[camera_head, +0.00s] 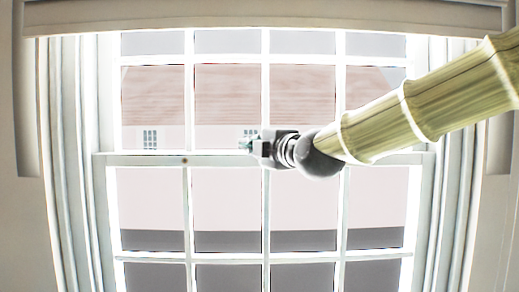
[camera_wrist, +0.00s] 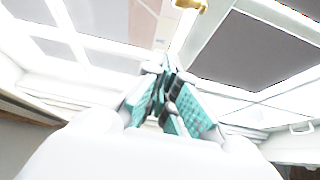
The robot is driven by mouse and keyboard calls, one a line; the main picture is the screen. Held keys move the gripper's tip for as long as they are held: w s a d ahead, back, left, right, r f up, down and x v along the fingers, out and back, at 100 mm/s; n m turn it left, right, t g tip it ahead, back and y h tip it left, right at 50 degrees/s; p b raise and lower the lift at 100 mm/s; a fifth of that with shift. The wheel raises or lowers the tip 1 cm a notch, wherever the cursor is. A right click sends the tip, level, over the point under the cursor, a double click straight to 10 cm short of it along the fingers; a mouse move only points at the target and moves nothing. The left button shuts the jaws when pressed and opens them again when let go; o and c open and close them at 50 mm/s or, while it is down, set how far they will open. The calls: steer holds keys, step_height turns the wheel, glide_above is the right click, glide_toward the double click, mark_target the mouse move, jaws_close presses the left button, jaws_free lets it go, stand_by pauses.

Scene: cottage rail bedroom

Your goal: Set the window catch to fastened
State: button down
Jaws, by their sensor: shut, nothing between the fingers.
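The sash window (camera_head: 229,160) fills the middle of the head view, with its meeting rail running across it. A small brownish fitting, which looks like the window catch (camera_head: 184,160), sits on the rail left of my gripper (camera_head: 246,145). A brass-coloured piece, likely the same catch (camera_wrist: 190,4), is cut off by the top edge of the wrist view. Whether it is turned to fastened cannot be told. My gripper, with teal finger pads, also shows in the wrist view (camera_wrist: 167,70). It is shut and empty, in front of the rail and apart from the catch.
A pale blind or pelmet (camera_head: 265,17) crosses the top of the window. Pale trim and folds (camera_head: 72,150) line both sides. My arm comes in from the upper right, over the right panes. A white handle-like fitting (camera_wrist: 301,128) shows at the right of the wrist view.

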steer(key=w+p, duration=0.2)
steer(key=w+d+p, duration=0.1)
steer(key=w+p, duration=0.1)
steer(key=shift+w+d, duration=0.2)
steer(key=shift+w, duration=0.2)
steer(key=shift+d, duration=0.1)
stand_by(0.3)
steer(key=shift+d+f, duration=0.1)
steer(key=shift+d, duration=0.05)
steer(key=shift+y, duration=0.3)
